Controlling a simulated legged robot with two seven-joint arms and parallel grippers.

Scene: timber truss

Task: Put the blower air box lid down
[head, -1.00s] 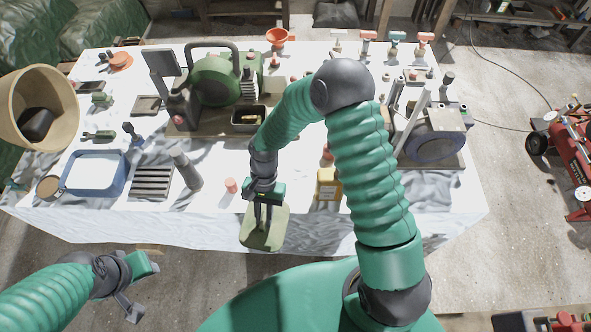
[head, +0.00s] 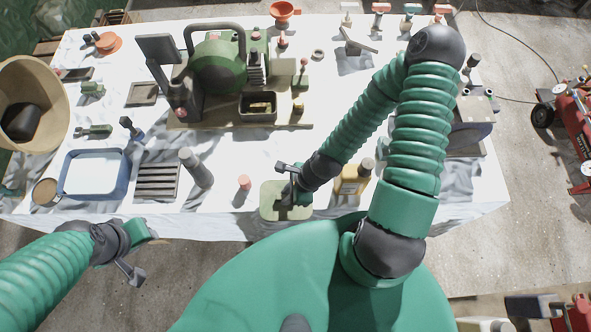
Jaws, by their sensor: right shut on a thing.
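The air box lid (head: 267,202) is a pale green, rounded, flat piece at the front edge of the white-covered table (head: 225,222). My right gripper (head: 289,198) is shut on it from above, hiding its right part. I cannot tell whether the lid touches the cloth. The green blower (head: 222,66), with a dark carrying handle, stands behind on a board. An open dark box (head: 257,107) with yellow content is at its front right. My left gripper (head: 138,256) hangs off the table's front left; its finger opening is unclear.
An orange-capped bottle (head: 244,183) stands just left of the lid, and a yellow bottle (head: 349,181) to its right. A grey cylinder (head: 197,168), a slatted dark block (head: 157,181) and a blue tray (head: 94,174) lie further left. Clear cloth lies between blower and lid.

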